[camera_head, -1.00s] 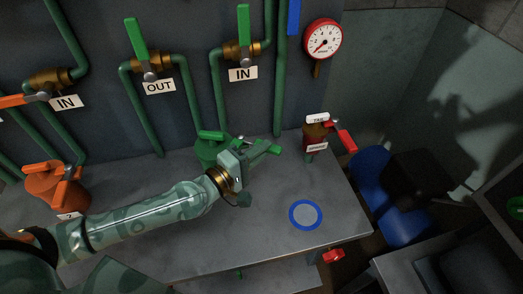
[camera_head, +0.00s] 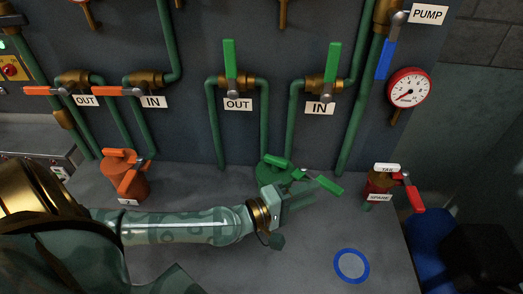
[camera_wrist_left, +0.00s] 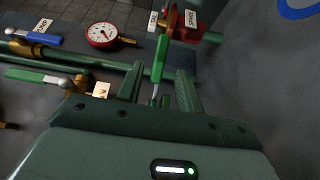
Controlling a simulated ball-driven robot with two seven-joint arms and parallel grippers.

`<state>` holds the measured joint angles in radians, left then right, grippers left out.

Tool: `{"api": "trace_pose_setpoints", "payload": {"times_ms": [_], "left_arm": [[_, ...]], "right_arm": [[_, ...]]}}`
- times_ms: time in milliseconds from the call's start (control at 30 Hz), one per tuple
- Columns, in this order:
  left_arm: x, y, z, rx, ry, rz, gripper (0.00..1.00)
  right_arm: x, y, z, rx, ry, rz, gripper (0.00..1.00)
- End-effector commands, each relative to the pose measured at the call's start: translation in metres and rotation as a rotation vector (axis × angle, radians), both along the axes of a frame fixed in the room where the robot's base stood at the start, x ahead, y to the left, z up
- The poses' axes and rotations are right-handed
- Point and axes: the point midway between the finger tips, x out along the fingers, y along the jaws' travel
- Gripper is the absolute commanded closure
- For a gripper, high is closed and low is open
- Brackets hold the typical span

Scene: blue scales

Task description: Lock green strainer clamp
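The green strainer (camera_head: 268,172) stands on the grey bench below the green IN valve, partly hidden by my left gripper. Its green clamp handle (camera_head: 325,184) sticks out to the right and tilts down. My left gripper (camera_head: 305,194) is at the strainer's front right, close to the clamp. In the left wrist view, my two fingers (camera_wrist_left: 160,88) are apart. The clamp handle (camera_wrist_left: 159,58) reaches out beyond them, with its thin metal rod in line with the gap. Whether the fingers touch it I cannot tell. My right gripper is not in view.
An orange strainer (camera_head: 124,178) stands left and a red spare strainer (camera_head: 380,185) right. Green valve levers (camera_head: 229,60) and pipes are on the wall behind. A pressure gauge (camera_head: 408,88) hangs at right. The bench front around the blue ring (camera_head: 352,265) is clear.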

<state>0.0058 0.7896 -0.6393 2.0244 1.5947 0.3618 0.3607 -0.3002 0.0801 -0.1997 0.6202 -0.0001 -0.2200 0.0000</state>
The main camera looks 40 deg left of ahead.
Motion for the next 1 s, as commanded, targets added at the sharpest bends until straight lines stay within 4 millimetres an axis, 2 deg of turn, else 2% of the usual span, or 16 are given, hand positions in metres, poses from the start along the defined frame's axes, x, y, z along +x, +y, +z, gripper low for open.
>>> {"api": "trace_pose_setpoints", "payload": {"times_ms": [200,400,600,867,900,1000], "left_arm": [[-0.055,0.029,-0.005,0.008,0.008,-0.003,0.64],[-0.094,0.048,-0.001,0.004,0.006,-0.005,0.64],[-0.110,0.058,-0.001,0.001,0.003,-0.003,0.64],[-0.111,0.059,-0.001,0.000,0.001,-0.001,0.64],[-0.111,0.059,-0.001,0.000,0.001,-0.001,0.69],[-0.111,0.059,-0.001,0.001,0.002,-0.001,0.97]], "right_arm": [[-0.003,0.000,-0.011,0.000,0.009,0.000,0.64],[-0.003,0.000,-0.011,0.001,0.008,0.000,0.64],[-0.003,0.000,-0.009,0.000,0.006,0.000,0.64],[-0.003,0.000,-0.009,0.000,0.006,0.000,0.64],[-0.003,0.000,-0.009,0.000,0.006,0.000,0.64],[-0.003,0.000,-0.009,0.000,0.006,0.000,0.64]]}}
